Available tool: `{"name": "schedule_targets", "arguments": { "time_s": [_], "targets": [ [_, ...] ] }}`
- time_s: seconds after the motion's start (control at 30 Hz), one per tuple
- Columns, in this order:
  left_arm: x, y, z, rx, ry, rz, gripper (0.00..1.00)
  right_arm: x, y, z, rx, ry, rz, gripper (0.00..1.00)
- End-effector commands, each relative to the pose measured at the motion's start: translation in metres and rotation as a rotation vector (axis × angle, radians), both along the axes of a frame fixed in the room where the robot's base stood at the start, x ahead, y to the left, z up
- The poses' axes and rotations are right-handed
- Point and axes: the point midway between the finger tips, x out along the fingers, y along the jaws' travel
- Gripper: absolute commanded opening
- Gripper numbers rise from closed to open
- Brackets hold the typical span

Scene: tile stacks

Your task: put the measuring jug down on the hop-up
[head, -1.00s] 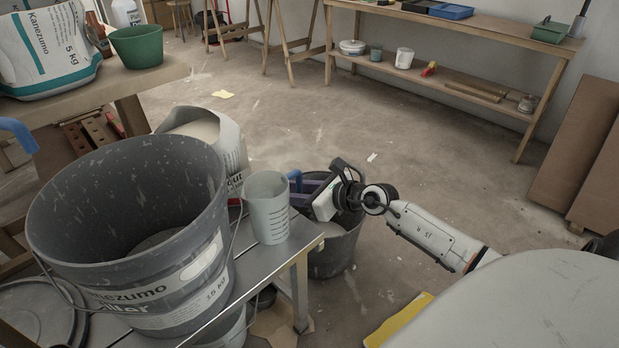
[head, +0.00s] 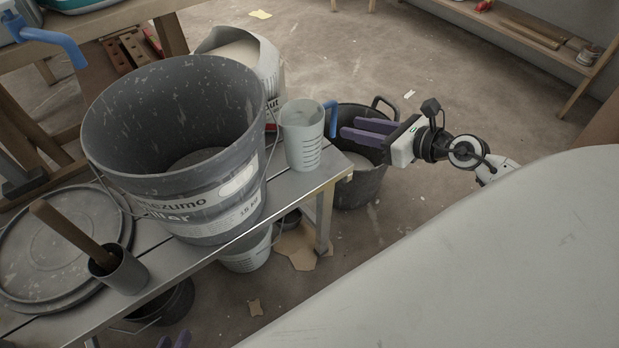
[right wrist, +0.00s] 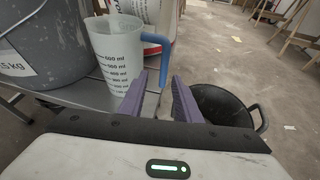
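The measuring jug (head: 302,140), pale grey and translucent with a blue handle, stands upright on the right end of the grey metal hop-up (head: 306,183). In the right wrist view the jug (right wrist: 117,55) shows its millilitre scale, with the handle toward the gripper. My right gripper (head: 350,133) is right of the jug, with its purple fingers apart and empty. In the right wrist view the right gripper (right wrist: 160,85) has its tips just short of the handle.
A large dark filler bucket (head: 175,150) stands left of the jug on the hop-up. A round lid (head: 50,262) and a grey pot (head: 122,272) with a wooden handle are further left. A black tub (head: 358,185) stands on the floor beyond the right end.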

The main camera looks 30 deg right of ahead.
Motion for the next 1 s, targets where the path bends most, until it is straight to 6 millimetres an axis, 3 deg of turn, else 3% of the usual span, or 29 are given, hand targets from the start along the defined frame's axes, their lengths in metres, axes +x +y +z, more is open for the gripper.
{"name": "schedule_targets", "arguments": {
  "time_s": [0.17, 0.27, 0.37, 0.47, 0.63, 0.7, 0.83, 0.87, 1.0],
  "targets": [
    [0.0, 0.0, 0.0, 0.0, 0.0, 0.0, 0.22, -0.01, 0.045, 0.005, 0.488, -0.018, -0.146, 0.3],
    [0.0, 0.0, 0.0, -0.001, 0.0, 0.001, 0.22, -0.019, 0.064, 0.005, 0.882, 0.002, -0.305, 0.3],
    [0.0, 0.0, 0.0, 0.0, 0.001, 0.001, 0.22, -0.033, 0.078, -0.008, 1.283, 0.059, -0.502, 0.3],
    [0.0, 0.0, 0.0, -0.001, 0.001, 0.0, 0.22, -0.054, 0.098, -0.037, 1.695, 0.168, -0.754, 0.3],
    [0.0, 0.0, 0.0, -0.001, 0.001, 0.0, 0.22, -0.105, 0.169, -0.093, 2.262, 0.466, -1.237, 0.3],
    [0.0, 0.0, 0.0, -0.001, 0.001, 0.0, 0.22, -0.125, 0.204, -0.105, 2.404, 0.601, -1.412, 0.3],
    [0.0, 0.0, 0.0, -0.001, 0.001, 0.0, 0.22, -0.152, 0.253, -0.112, 2.541, 0.804, -1.639, 0.3],
    [0.0, 0.0, 0.0, -0.001, 0.001, 0.0, 0.22, -0.156, 0.26, -0.113, -2.515, -0.822, 1.646, 0.3],
    [0.0, 0.0, 0.0, -0.001, 0.002, 0.0, 0.22, -0.164, 0.275, -0.112, -2.422, -0.848, 1.632, 0.3]
  ]
}}
